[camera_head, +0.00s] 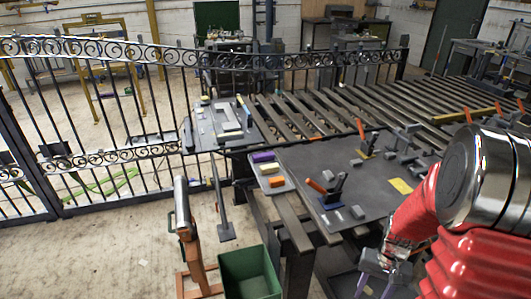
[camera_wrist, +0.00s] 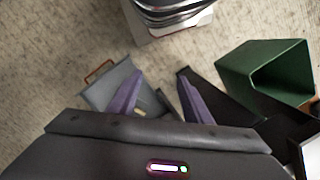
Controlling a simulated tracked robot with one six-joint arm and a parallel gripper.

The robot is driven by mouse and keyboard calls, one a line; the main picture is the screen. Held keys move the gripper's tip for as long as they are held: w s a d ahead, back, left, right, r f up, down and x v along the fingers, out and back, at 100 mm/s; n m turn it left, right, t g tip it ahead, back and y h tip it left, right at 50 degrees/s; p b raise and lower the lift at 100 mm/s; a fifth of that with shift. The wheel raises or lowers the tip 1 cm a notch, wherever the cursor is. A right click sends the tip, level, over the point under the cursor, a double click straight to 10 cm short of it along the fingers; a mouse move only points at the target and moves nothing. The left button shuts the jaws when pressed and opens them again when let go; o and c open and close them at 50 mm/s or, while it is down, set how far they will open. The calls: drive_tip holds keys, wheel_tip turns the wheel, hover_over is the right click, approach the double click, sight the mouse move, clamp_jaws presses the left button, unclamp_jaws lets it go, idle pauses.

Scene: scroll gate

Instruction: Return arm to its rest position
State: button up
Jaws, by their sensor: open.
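My arm, with red sleeves and shiny metal joints, comes in at the right edge of the head view. My gripper (camera_head: 377,290) hangs from it near the bottom edge, with its purple fingers pointing down. In the wrist view my gripper (camera_wrist: 157,88) shows its two purple fingers spread apart with nothing held between them. A grey tray (camera_wrist: 97,95) with an orange handle lies below the fingers on the left. A green bin (camera_wrist: 262,52) stands to the right of the fingers.
A dark worktable (camera_head: 300,158) with clamps and small blocks stands left of my arm. The green bin (camera_head: 250,272) is on the floor in front of it. A black scroll gate (camera_head: 110,150) and a slatted bench (camera_head: 330,108) stand behind. Bare floor (camera_head: 110,255) lies at left.

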drive_tip(key=s+a+r+n+t, duration=0.1)
drive_tip(key=s+a+r+t, duration=0.1)
drive_tip(key=a+r, duration=0.3)
drive_tip(key=s+a+r+n+t, duration=0.2)
drive_tip(key=a+r, duration=0.3)
drive_tip(key=r, duration=0.9)
drive_tip(key=s+a+r+n+t+h, duration=0.1)
drive_tip(key=s+a+r, duration=0.3)
drive_tip(key=r, duration=0.5)
drive_tip(key=shift+s+a+r+n+t, duration=0.35)
drive_tip(key=shift+a+n+t, duration=0.25)
drive_tip(key=shift+a+t, duration=0.25)
drive_tip(key=shift+d, duration=0.1)
